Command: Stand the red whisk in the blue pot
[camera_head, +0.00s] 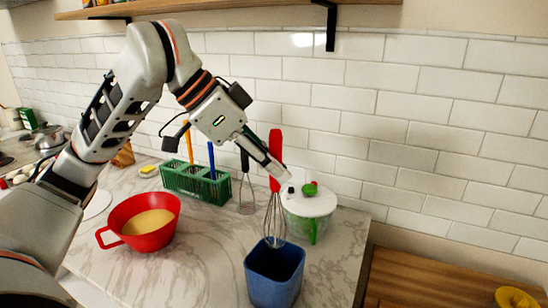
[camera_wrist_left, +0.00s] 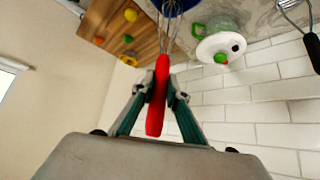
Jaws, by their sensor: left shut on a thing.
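The red whisk (camera_head: 275,150) is upright, red handle on top and wire loops down. My left gripper (camera_head: 282,177) is shut on its handle; in the left wrist view the handle (camera_wrist_left: 158,92) sits between both fingers (camera_wrist_left: 157,92). The blue pot (camera_head: 273,287) stands on the marble counter, below the whisk. The wire end overlaps the back part of the pot's opening in the head view; I cannot tell whether it is inside or above the rim. The blue pot shows partly at the top of the left wrist view (camera_wrist_left: 173,7), beyond the wires. My right gripper is not in view.
A clear container with a white lid (camera_head: 308,200) stands close behind the pot. A black-handled whisk (camera_head: 246,190) and a green rack (camera_head: 195,184) are behind left. A red bowl (camera_head: 142,221) is left. A wooden surface (camera_head: 430,283) lies right.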

